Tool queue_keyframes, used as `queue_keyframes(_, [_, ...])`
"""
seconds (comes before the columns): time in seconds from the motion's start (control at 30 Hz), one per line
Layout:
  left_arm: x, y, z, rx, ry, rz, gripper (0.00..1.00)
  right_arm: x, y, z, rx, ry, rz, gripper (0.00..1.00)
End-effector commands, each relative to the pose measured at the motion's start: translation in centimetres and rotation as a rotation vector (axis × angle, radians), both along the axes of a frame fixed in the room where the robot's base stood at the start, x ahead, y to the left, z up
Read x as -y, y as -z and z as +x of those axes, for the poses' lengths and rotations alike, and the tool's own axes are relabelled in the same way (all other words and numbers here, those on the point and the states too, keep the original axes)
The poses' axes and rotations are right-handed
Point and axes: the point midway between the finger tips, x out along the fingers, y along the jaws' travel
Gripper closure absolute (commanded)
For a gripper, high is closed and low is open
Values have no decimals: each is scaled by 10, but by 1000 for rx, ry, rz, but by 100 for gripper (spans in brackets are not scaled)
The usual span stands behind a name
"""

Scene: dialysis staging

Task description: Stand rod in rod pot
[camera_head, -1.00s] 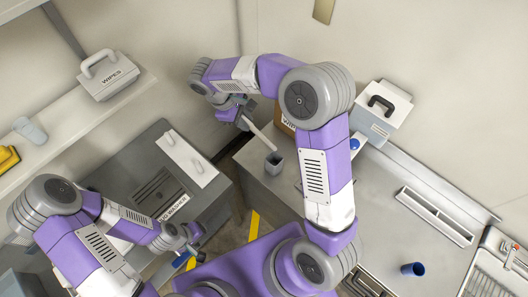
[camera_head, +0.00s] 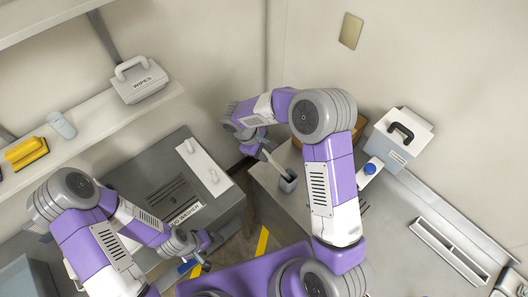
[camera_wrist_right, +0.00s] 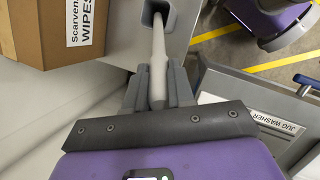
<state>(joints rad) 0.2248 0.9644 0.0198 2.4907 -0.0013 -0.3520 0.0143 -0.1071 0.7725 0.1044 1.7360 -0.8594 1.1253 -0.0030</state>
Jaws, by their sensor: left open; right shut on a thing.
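The light grey rod (camera_head: 277,166) is held tilted in my right gripper (camera_head: 262,150), which is shut on it. The rod's free end is at the mouth of the small grey square rod pot (camera_head: 288,186), on the counter corner. In the right wrist view the rod (camera_wrist_right: 158,52) runs from between the fingers of the right gripper (camera_wrist_right: 158,84) to the pot's dark opening (camera_wrist_right: 148,17). Its tip overlaps the opening; I cannot tell how deep it sits. My left gripper (camera_head: 204,250) is open and empty, at the lower left.
A cardboard wipes box (camera_wrist_right: 60,30) stands near the pot. The jug washer (camera_head: 165,190) stands left across a gap.

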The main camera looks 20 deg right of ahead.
Motion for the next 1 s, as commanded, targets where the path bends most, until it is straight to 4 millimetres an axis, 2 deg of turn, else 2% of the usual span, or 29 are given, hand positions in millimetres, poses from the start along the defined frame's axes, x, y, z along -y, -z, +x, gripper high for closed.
queue_keyframes(0.57, [0,11,0,0,0,0,26,0,12,0,0,-1,0,100])
queue_keyframes(0.6, [0,11,0,0,0,0,26,0,12,0,0,-1,0,72])
queue_keyframes(0.73, [0,11,0,0,0,0,26,0,11,0,0,-1,0,52])
queue_keyframes(1.0, [0,11,0,0,0,0,26,0,11,0,0,0,0,52])
